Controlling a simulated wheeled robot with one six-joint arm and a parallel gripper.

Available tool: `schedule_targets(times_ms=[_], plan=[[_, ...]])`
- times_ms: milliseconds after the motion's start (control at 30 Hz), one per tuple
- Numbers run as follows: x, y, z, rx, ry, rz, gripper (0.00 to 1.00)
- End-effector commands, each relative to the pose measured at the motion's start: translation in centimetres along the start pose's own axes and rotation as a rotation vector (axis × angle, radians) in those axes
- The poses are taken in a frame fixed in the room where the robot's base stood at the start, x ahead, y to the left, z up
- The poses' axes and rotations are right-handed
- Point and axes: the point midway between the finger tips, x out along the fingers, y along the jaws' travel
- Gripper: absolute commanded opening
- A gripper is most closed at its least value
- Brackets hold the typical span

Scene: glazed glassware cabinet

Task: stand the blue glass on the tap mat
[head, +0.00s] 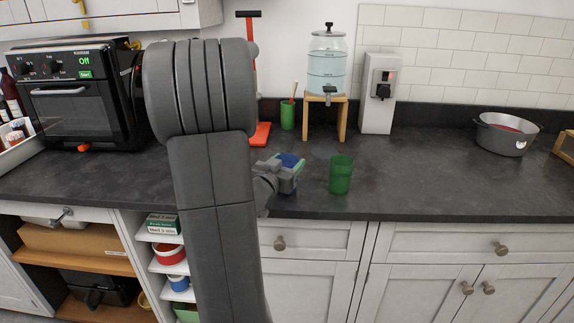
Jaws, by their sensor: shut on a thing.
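The blue glass (290,160) is between the jaws of my gripper (288,176), at the counter's front part. My gripper is shut on it and hides much of it, and my arm covers the area to the left. I cannot tell whether its base touches the counter. A faint dark round patch (325,153), which looks like the tap mat, lies on the counter in front of the water dispenser's tap (329,91). It is hard to make out against the dark top. The glass is to the left of this patch and nearer the front edge.
A green glass (341,175) stands just right of my gripper, in front of the patch. The water dispenser (327,62) sits on a wooden stand (307,119). A green cup (287,116) stands behind left, a grey box (378,93) right.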

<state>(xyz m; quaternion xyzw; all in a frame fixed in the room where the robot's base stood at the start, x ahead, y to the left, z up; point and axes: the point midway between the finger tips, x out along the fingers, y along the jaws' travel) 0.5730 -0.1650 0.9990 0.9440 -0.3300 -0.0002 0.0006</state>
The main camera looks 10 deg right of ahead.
Motion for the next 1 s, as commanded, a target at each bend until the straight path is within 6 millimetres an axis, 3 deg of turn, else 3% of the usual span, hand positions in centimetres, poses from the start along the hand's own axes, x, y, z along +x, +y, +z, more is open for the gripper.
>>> schedule_targets(times_ms=[267, 300, 400, 767, 1000], plan=[[0.0, 0.0, 0.3, 0.000, 0.001, 0.000, 0.24], [0.0, 0.0, 0.2, 0.000, 0.000, 0.000, 0.64], [0.0, 0.0, 0.2, 0.000, 0.000, 0.000, 0.78], [0.0, 0.0, -0.4, 0.000, 0.000, 0.000, 0.78], [-4.7, -0.1, -0.1, 0.001, 0.000, -0.006, 0.78]])
